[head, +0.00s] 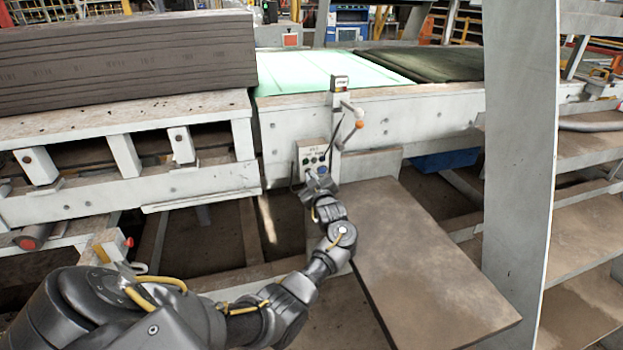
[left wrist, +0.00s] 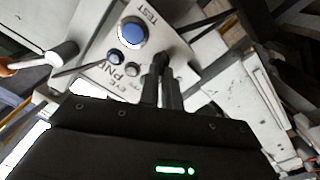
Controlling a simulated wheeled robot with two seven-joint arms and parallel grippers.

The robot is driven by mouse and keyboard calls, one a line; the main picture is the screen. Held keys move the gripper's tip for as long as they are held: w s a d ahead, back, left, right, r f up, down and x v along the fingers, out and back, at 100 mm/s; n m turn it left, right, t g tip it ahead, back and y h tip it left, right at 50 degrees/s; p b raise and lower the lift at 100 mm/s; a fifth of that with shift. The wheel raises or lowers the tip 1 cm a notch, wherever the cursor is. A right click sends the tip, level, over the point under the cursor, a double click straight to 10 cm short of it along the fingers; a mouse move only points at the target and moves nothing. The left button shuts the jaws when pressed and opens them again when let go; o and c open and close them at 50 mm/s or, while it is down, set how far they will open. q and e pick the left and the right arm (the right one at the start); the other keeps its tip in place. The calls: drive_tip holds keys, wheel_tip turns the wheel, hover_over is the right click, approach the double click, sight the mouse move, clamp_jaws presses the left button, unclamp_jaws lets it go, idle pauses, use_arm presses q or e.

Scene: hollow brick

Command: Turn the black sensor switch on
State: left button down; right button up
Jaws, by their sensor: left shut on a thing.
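The switch panel (head: 314,152) is a small pale plate on the front of the conveyor frame, with a blue button and several small dark knobs. In the left wrist view the panel (left wrist: 182,48) shows a large blue button (left wrist: 132,34) beside the word TEST, and small knobs near the letters EYE and PNP. The black sensor switch (left wrist: 161,60) is at the tips of my left gripper (left wrist: 162,82). That gripper is shut on it, and its fingers hide part of it. In the head view my left gripper (head: 313,178) reaches up to the panel's lower edge. My right gripper is not in view.
A brown board (head: 420,265) lies to the right of my left arm. A tall grey post (head: 520,150) stands at the right. Stacked dark slabs (head: 125,55) lie at the upper left.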

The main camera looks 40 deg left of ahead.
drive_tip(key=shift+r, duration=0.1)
use_arm(q)
drive_tip(key=m+p, duration=0.2)
drive_tip(key=m, duration=0.2)
drive_tip(key=m+p, duration=0.3)
drive_tip(key=m, duration=0.1)
drive_tip(key=m+p, duration=0.2)
drive_tip(key=m, duration=0.1)
drive_tip(key=shift+w+d+r+m+p, duration=0.1)
drive_tip(key=shift+w+d+m+p, duration=0.05)
drive_tip(key=shift+w+m+p, duration=0.2)
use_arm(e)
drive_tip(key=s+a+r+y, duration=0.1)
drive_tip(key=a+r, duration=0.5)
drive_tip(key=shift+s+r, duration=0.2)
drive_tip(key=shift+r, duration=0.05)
use_arm(q)
drive_tip(key=shift+m, duration=0.25)
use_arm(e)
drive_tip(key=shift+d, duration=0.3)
use_arm(q)
drive_tip(key=c, duration=1.6)
unclamp_jaws()
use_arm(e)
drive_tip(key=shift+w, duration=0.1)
